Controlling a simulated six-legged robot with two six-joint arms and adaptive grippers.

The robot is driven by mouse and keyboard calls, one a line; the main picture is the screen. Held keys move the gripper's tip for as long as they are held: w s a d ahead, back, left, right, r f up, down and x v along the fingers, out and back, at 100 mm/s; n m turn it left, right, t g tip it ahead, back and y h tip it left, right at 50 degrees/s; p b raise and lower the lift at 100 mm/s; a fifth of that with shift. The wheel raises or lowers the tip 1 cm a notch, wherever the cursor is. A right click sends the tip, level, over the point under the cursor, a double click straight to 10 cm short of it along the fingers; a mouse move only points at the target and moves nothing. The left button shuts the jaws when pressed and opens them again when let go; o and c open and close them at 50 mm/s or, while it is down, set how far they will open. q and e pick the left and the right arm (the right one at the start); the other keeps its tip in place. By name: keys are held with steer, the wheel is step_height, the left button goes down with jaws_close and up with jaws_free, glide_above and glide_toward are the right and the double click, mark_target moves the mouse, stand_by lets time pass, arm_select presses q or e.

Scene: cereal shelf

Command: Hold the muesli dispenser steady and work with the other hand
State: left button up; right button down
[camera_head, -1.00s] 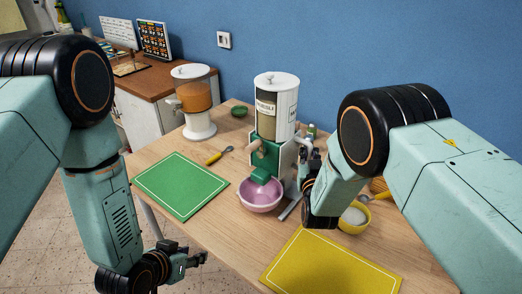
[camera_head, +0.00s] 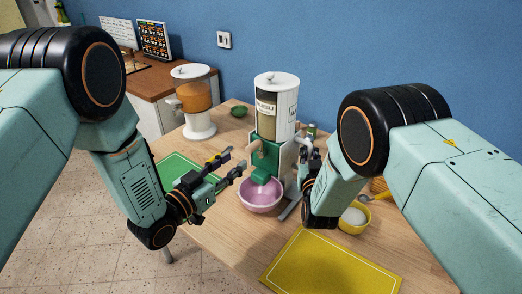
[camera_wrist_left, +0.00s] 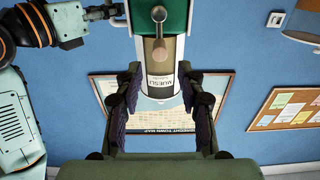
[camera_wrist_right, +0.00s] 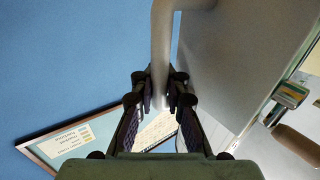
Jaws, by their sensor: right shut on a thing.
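The muesli dispenser (camera_head: 282,98) stands upright on the table, with a clear front, a white lid and a green lower part. A pinkish-purple bowl (camera_head: 260,195) sits under its green spout (camera_head: 261,175). A brown knob (camera_head: 258,147) sticks out of its front; it also shows in the left wrist view (camera_wrist_left: 158,17). My left gripper (camera_head: 236,163) is open and empty, to the left of the spout and apart from it. My right gripper (camera_head: 308,160) is shut on the dispenser's grey side handle (camera_wrist_right: 161,40). Its fingertips are partly hidden in the head view.
An orange-filled dispenser (camera_head: 198,97) stands at the back left. A green mat (camera_head: 176,166) lies partly under my left arm, and a yellow mat (camera_head: 332,264) lies at the front. A yellow bowl (camera_head: 352,229) is beside my right gripper. A small green bowl (camera_head: 239,111) stands behind.

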mark_target(247, 151)
arm_select(q)
steer(key=shift+x, duration=3.55)
steer(key=shift+c, duration=0.2)
jaws_close()
